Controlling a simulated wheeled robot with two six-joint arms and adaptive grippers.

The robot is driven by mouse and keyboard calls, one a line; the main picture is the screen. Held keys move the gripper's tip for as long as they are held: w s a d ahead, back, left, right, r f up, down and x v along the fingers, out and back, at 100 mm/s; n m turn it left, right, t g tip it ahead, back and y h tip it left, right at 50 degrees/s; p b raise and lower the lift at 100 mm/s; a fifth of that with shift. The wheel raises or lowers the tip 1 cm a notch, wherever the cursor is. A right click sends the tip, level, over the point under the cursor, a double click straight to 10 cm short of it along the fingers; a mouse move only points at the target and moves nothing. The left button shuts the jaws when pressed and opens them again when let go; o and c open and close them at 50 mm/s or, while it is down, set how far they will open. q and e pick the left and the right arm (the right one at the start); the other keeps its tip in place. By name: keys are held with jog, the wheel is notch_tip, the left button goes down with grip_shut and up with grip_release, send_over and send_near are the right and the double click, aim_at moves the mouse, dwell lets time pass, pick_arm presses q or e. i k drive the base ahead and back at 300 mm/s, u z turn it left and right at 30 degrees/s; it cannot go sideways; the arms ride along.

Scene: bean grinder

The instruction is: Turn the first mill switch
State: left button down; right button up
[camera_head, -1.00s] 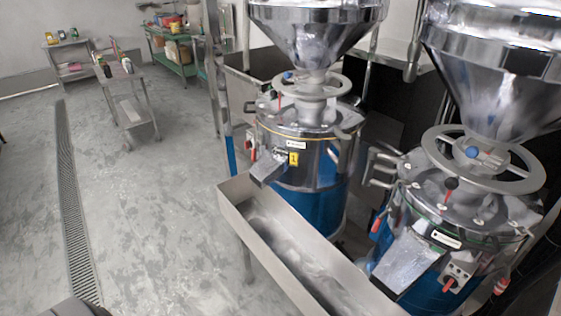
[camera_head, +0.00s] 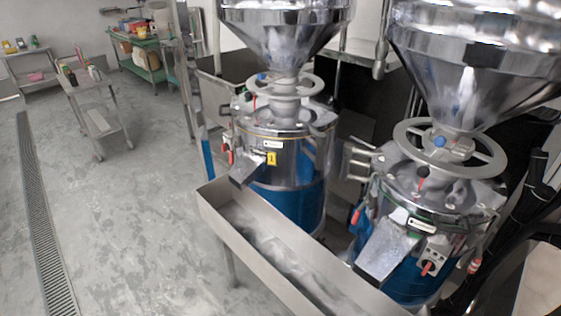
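The mill with the yellow tag (camera_head: 271,159) is the left, farther one (camera_head: 285,165): a steel and blue drum under a shiny hopper, with a handwheel on top. A small red switch (camera_head: 229,155) shows on its left side, beside the chute; its exact setting is too small to tell. The nearer right mill (camera_head: 445,200) has a red switch (camera_head: 427,268) on a grey plate at its lower front. Black jointed parts (camera_head: 537,185) at the right edge look like my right arm and gripper; the fingers cannot be made out clearly. They are apart from both switches. My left gripper is not in view.
A long steel trough (camera_head: 215,215) runs in front of both mills under their chutes. The grey floor (camera_head: 130,220) to the left is open, with a drain grate (camera_head: 45,225). A small cart (camera_head: 97,115) and a green shelf (camera_head: 150,60) stand farther back.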

aim_at(226, 146)
jog(key=u, duration=1.4)
jog(key=i, duration=2)
jog(key=z, duration=1.55)
